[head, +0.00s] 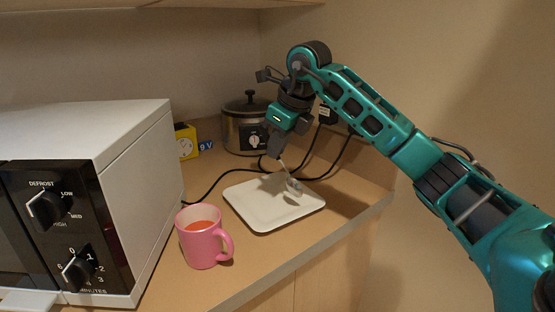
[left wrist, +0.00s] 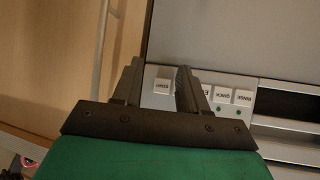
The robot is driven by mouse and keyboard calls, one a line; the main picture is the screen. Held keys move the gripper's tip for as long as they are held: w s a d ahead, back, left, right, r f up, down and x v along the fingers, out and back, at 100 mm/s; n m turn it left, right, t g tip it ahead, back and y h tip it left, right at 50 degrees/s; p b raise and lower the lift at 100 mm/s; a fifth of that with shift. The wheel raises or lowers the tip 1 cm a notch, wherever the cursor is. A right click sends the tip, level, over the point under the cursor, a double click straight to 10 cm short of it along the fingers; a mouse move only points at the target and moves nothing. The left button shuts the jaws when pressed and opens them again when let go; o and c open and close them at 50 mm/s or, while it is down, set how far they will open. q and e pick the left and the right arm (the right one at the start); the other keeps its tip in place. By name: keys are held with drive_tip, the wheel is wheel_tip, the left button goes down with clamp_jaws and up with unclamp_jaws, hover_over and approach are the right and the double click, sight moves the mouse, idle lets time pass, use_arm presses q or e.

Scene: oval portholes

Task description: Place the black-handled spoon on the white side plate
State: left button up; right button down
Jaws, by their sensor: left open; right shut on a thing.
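The white side plate (head: 262,212) is square with rounded corners and lies on the counter in the head view. My right gripper (head: 274,152) is above the plate's far edge, pointing down, shut on the spoon (head: 292,186). The spoon's pale bowl end hangs over the right part of the plate; its handle is mostly hidden in the jaws. I cannot tell whether the spoon touches the plate. My left gripper (left wrist: 158,88) shows only in the left wrist view. It is open and empty, in front of a pale panel with buttons.
A pink mug (head: 203,238) with orange-red contents stands in front of the plate. A white microwave (head: 120,170) fills the left. A slow cooker (head: 240,128), a yellow box (head: 186,141) and black cables lie behind. The counter's front edge runs close to the plate.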

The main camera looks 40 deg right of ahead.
wheel_tip(320, 180, down, 3)
drive_tip(key=shift+r, duration=0.1)
use_arm(q)
drive_tip(key=shift+w+d+r, duration=0.15)
drive_tip(key=shift+w+d, duration=0.05)
drive_tip(key=shift+w, duration=0.1)
use_arm(e)
drive_tip(key=shift+f, duration=0.2)
drive_tip(key=c, duration=1.2)
unclamp_jaws()
drive_tip(key=shift+c, duration=0.2)
use_arm(q)
drive_tip(key=shift+s+a, duration=0.1)
use_arm(e)
drive_tip(key=shift+r, duration=0.3)
use_arm(q)
drive_tip(key=shift+s+a+r+p, duration=0.15)
drive_tip(key=shift+s+a+p, duration=0.1)
drive_tip(key=shift+p, duration=0.15)
use_arm(e)
drive_tip(key=v, duration=1.1)
drive_tip(key=shift+s+r, duration=0.15)
drive_tip(key=shift+r, duration=0.1)
